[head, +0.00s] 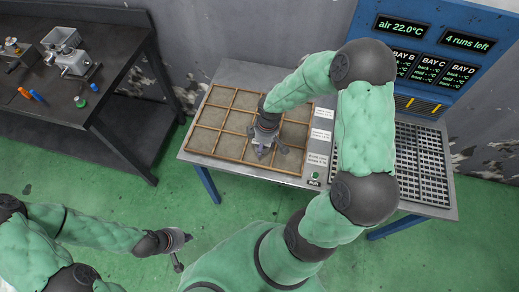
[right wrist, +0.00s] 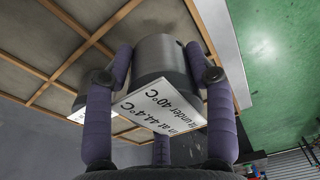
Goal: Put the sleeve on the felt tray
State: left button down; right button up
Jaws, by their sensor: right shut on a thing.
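The sleeve (right wrist: 160,58) is a dark grey metal cylinder in the right wrist view. My right gripper (head: 264,152) is shut on it, with purple padded fingers (right wrist: 100,110) on both sides. A white label (right wrist: 165,105) on it has partly readable text with 44.4°C and "under 40°C". The felt tray (head: 221,97) has grey-beige felt cells between wooden dividers; it also shows in the right wrist view (right wrist: 45,50). The right gripper is over the tray's front right part; I cannot tell whether the sleeve touches the felt. My left gripper (head: 182,240) is away from the tray, low at left; its jaws are unclear.
A blue panel (head: 440,35) reads air 22.0°C and 4 runs left. A slotted grey rack (head: 422,165) lies right of the tray, partly behind my right arm. A dark bench (head: 110,60) at left bears metal fixtures and small coloured parts. Green floor is clear between.

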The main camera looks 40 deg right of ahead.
jog(key=shift+w+a+f, duration=0.1)
jog(key=shift+w+f, duration=0.4)
jog(key=shift+f, duration=0.15)
jog(key=shift+w+f+b, duration=0.15)
jog(key=shift+f+b, duration=0.3)
jog(key=shift+f, duration=0.4)
jog(key=shift+w+f+b, duration=0.1)
jog(key=shift+f+b, duration=0.3)
jog(key=shift+f, duration=0.45)
jog(key=shift+f, duration=0.15)
jog(key=o, duration=1.6)
jog(key=shift+c, duration=0.2)
jog(key=shift+r, duration=0.4)
jog(key=r+p, duration=0.1)
jog(key=r, duration=0.2)
jog(key=r+p, duration=0.1)
jog(key=r, duration=0.3)
jog(key=s+r+p, duration=0.1)
jog(key=r+p, duration=0.1)
jog(key=r, duration=0.2)
jog(key=shift+d+r, duration=0.2)
jog(key=shift+d, duration=0.15)
